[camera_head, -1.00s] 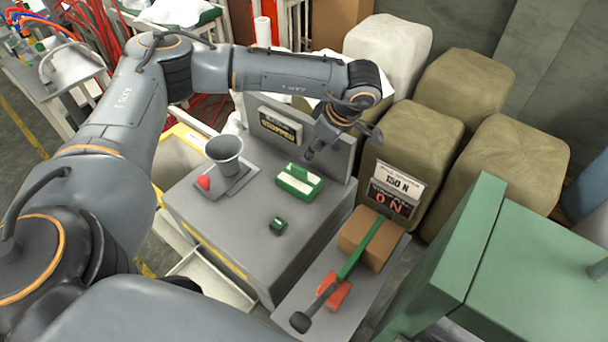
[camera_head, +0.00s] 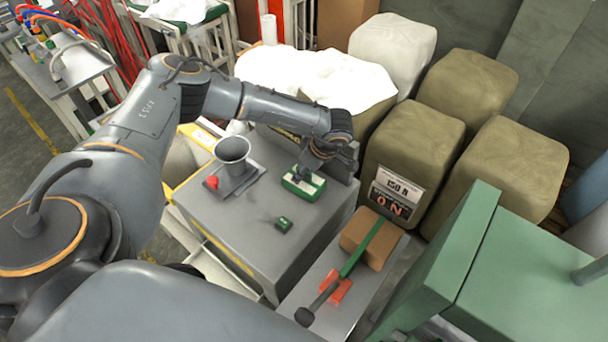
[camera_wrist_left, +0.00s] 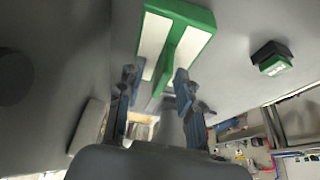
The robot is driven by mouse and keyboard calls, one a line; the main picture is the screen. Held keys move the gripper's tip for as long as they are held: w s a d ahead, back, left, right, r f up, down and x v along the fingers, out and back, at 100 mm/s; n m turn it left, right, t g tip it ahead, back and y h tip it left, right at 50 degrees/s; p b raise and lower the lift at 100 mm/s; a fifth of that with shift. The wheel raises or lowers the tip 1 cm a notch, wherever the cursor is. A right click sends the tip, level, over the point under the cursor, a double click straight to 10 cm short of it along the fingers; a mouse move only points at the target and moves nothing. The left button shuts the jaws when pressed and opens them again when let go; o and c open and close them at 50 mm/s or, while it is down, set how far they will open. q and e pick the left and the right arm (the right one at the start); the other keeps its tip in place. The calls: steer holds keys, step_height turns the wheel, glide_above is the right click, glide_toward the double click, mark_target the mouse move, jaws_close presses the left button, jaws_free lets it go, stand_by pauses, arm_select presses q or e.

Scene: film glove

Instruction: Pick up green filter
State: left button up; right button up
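The green filter (camera_head: 304,186), a green block with white panels and a raised green middle bar, lies on the grey top of the machine. It also shows at the top of the left wrist view (camera_wrist_left: 178,40). My left gripper (camera_head: 304,174) is right over the filter, at its far side. In the left wrist view the fingers of my left gripper (camera_wrist_left: 156,84) are apart, with the end of the green bar showing between them. Whether they touch it I cannot tell. My right gripper is not in view.
A grey cup (camera_head: 233,152) and a red knob (camera_head: 212,182) are to the left. Khaki sacks stand behind.

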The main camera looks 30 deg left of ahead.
arm_select(q)
jaws_close()
steer(key=shift+r, duration=0.1)
